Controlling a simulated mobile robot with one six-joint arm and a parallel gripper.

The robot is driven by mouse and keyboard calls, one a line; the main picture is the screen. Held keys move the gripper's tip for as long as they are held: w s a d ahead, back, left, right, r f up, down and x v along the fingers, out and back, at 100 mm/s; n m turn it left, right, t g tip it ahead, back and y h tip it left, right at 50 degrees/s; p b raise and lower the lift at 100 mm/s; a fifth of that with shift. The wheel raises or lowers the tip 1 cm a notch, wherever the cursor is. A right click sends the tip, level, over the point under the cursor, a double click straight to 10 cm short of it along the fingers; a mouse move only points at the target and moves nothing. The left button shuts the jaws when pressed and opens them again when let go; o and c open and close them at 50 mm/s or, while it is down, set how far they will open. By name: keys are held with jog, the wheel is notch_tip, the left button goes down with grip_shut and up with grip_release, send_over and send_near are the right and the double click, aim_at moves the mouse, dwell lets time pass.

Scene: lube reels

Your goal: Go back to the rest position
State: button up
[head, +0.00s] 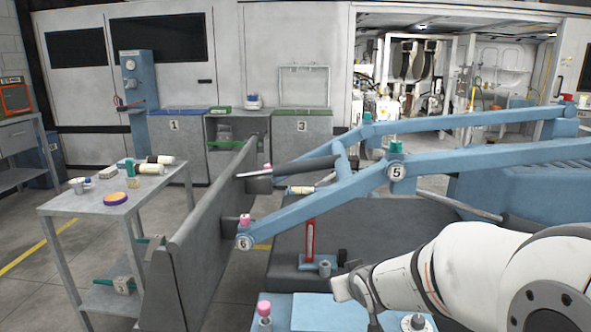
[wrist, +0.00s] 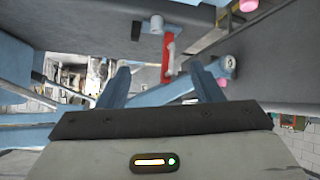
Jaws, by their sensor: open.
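My gripper (wrist: 160,82) shows in the wrist view with its two blue-grey fingers spread apart. Nothing is held between them. Beyond the fingers are a blue beam (wrist: 180,87) and an upright red part (wrist: 168,58), both apart from the fingers as far as I can tell. In the head view my white arm (head: 455,265) reaches in from the lower right, low over the machine. Its fingers cannot be made out there.
Blue loader beams marked 5 (head: 396,171) and 6 (head: 243,242) cross ahead of my arm. A pink-capped fitting (head: 264,312) stands near its left. A grey trolley (head: 75,206) with bottles and jars stands at the left. Open floor lies between trolley and cabinets.

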jog(key=s+d+r+m+g+p, duration=0.1)
jog(key=s+r+g+p, duration=0.2)
jog(key=s+r+p, duration=0.4)
jog(key=s+d+r+m+g+p, duration=0.2)
jog(key=s+r+g+p, duration=0.2)
jog(key=s+r+p, duration=0.3)
jog(key=s+r, duration=0.4)
jog(key=s, duration=0.4)
jog(key=shift+s+h+p, duration=0.35)
jog(key=shift+h+p, duration=0.05)
